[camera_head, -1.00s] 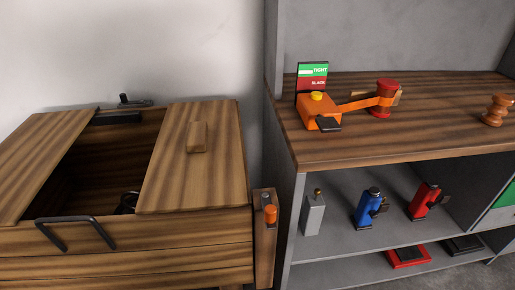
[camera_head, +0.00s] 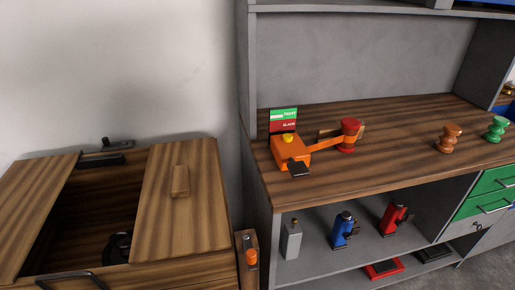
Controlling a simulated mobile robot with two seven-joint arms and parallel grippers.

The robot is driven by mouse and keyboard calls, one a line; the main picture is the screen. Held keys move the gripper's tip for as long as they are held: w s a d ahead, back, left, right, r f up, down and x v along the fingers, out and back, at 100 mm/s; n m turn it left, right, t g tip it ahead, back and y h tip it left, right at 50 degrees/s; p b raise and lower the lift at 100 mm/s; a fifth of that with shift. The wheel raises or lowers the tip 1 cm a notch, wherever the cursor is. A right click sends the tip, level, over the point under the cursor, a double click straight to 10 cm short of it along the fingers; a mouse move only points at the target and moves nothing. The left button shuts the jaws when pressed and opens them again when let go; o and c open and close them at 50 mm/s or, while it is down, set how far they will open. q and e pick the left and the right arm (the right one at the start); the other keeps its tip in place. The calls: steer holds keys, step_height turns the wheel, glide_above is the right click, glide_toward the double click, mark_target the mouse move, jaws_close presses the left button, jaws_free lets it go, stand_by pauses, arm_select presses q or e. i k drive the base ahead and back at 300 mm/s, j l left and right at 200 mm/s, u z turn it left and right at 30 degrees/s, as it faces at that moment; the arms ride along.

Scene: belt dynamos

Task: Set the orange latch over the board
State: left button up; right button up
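A small orange piece (camera_head: 252,257), which looks like the latch, sits on a narrow wooden post (camera_head: 241,271) beside the wooden box. Its exact shape is too small to tell. A wooden board (camera_head: 183,225) with a small wooden handle block (camera_head: 180,181) covers the right part of the box top. The orange piece is to the right of this board and lower, apart from it. Neither of my grippers is in view.
The box (camera_head: 130,278) is open between two boards, with a dark round thing (camera_head: 118,246) inside. A wooden-topped bench (camera_head: 395,146) holds an orange belt device (camera_head: 291,149) joined to a red spool (camera_head: 349,135). Blue (camera_head: 345,230) and red (camera_head: 393,218) devices stand on its shelf.

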mark_target(250, 253)
steer(key=l+u, duration=0.1)
steer(key=l, duration=0.4)
steer(key=l+u, duration=0.15)
steer(key=l, duration=0.4)
steer(key=k+l+u, duration=0.1)
steer(key=l, duration=0.4)
steer(key=l+u, duration=0.15)
steer(key=l, duration=0.35)
steer(key=k+l+u, duration=0.1)
steer(key=l, duration=0.4)
steer(key=k+l+u, duration=0.1)
steer(key=l, duration=0.4)
steer(key=k, duration=0.05)
